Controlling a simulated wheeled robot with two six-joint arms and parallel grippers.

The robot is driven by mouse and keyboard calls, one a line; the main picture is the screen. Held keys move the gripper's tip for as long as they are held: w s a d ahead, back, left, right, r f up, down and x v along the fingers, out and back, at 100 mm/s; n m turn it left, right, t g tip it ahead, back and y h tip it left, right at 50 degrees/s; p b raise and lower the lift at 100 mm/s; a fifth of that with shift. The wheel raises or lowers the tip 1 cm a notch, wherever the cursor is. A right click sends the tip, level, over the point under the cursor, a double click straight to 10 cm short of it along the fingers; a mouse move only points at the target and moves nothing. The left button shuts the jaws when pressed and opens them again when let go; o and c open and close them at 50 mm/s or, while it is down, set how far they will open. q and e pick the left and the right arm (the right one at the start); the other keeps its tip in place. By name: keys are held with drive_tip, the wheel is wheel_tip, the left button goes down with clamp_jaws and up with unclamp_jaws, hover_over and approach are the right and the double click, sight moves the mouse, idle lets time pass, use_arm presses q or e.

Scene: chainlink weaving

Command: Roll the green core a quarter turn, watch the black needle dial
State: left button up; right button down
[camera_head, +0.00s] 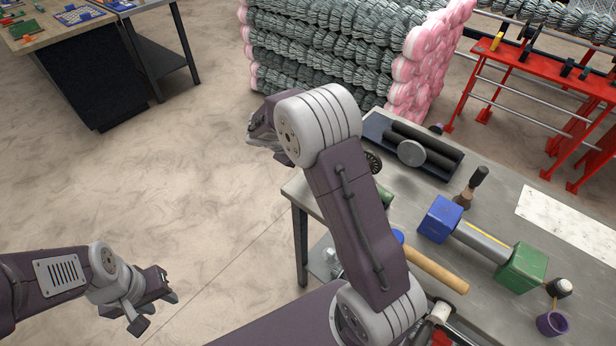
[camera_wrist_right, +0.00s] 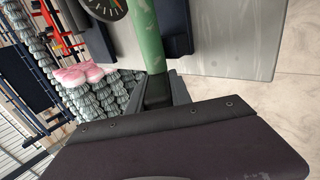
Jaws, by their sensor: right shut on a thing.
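The green core (camera_wrist_right: 147,32) is a mottled light-green cylinder in the right wrist view. My right gripper (camera_wrist_right: 161,88) is shut on its near end. In the head view only a short piece of the green core (camera_head: 386,198) shows beside my right arm, which hides the rest and the fingers. The black dial (camera_head: 373,162) stands just behind the core. It also shows in the right wrist view (camera_wrist_right: 106,7), cut by the top edge, with pale marks and a reddish needle. My left gripper (camera_head: 150,303) is open and empty over the floor at lower left.
The grey table (camera_head: 408,192) carries a tray with dark rollers (camera_head: 452,164), a blue block (camera_head: 439,218), a green block (camera_head: 522,268), a wooden rod (camera_head: 436,269) and a purple cup (camera_head: 552,323). Mesh rolls (camera_head: 330,52) and a red rack (camera_head: 540,100) stand behind.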

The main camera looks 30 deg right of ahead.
drive_tip(key=t+h+b, duration=0.1)
drive_tip(key=h+b, duration=0.1)
drive_tip(key=b, duration=0.5)
drive_tip(key=f+t+h+b, duration=0.1)
drive_tip(key=h+b, duration=0.2)
drive_tip(key=b, duration=0.4)
drive_tip(key=f+t+h+b, duration=0.1)
drive_tip(key=h+b, duration=0.2)
drive_tip(key=b, duration=0.4)
drive_tip(key=shift+s+a+f+b, duration=0.15)
drive_tip(key=shift+s+a+b, duration=0.05)
drive_tip(key=shift+a+b, duration=0.15)
drive_tip(key=shift+r+t+h+b, duration=0.3)
drive_tip(key=shift+h+b, duration=0.2)
drive_tip(key=shift+b, duration=0.45)
drive_tip(key=c, duration=1.2)
unclamp_jaws()
drive_tip(key=shift+o, duration=0.2)
drive_tip(key=p+v, duration=0.2)
drive_tip(key=v, duration=0.6)
drive_tip(key=shift+s+a, duration=0.1)
drive_tip(key=shift+a, duration=0.15)
drive_tip(key=shift+s+a, duration=0.15)
drive_tip(key=shift+a, duration=0.1)
